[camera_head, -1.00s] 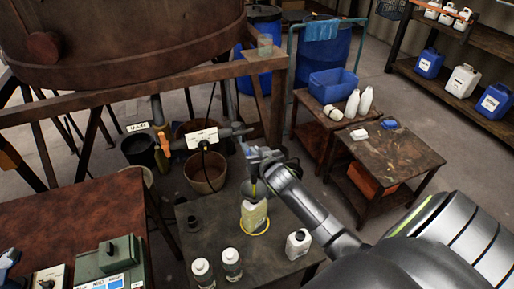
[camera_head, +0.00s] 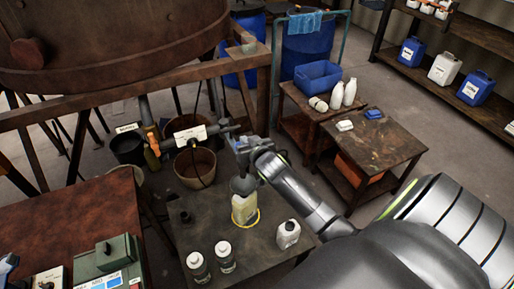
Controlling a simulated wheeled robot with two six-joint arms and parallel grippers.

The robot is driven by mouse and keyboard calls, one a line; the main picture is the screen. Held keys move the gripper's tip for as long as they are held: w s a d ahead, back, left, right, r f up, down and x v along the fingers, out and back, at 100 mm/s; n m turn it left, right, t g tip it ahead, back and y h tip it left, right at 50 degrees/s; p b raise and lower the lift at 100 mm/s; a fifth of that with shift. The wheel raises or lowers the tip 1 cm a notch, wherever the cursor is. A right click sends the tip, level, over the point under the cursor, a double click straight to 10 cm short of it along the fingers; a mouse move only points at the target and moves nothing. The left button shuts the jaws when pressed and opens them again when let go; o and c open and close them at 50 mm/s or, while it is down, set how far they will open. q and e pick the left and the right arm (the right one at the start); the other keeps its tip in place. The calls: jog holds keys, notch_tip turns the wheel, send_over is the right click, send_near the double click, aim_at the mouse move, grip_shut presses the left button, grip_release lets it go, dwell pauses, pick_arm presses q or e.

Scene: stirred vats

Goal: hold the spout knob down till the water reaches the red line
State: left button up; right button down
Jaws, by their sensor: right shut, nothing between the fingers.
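My right gripper (camera_head: 238,144) is at the end of the pipe spout (camera_head: 222,131), over the low table. Its fingers are shut and hold nothing. The spout knob is too small and too covered to make out, so I cannot tell whether the gripper touches it. Below stands a pale yellowish container (camera_head: 244,209) inside a yellow ring (camera_head: 258,217). A dark rounded part (camera_head: 243,186) shows just above the container. The red line and the water level cannot be made out. My left gripper is not in view.
Two white bottles (camera_head: 197,267) and a white jug (camera_head: 288,234) stand on the low table (camera_head: 255,255). A brown bucket (camera_head: 196,170) is behind it. A large rusty vat (camera_head: 110,45) is at upper left. A side table (camera_head: 385,150) stands at right.

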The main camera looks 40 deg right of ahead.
jog(key=b+v, duration=0.1)
jog(key=v, duration=0.7)
jog(key=shift+r, duration=0.15)
dwell(0.3)
jog(key=s+d+f+g+b, duration=0.15)
jog(key=s+f, duration=0.35)
jog(key=f, duration=0.6)
jog(key=s+f+n+g, duration=0.1)
jog(key=s+f+g, duration=0.25)
jog(key=f, duration=0.75)
jog(key=s+f+g+b, duration=0.15)
jog(key=s+f, duration=0.35)
jog(key=f, duration=0.7)
jog(key=s+a+f+g, duration=0.2)
jog(key=s+f, duration=0.4)
jog(key=s, duration=0.4)
jog(key=s+a+f+n+g+y, duration=0.1)
jog(key=s+a+f+g, duration=0.1)
jog(key=s+f, duration=0.4)
jog(key=s+a+f+g+y, duration=0.1)
jog(key=s+f, duration=0.5)
jog(key=s, duration=0.8)
jog(key=shift+s+a+n+g, duration=0.35)
jog(key=shift+a+g, duration=0.3)
jog(key=shift+a, duration=0.35)
jog(key=shift+w+d, duration=0.1)
jog(key=shift+w, duration=0.05)
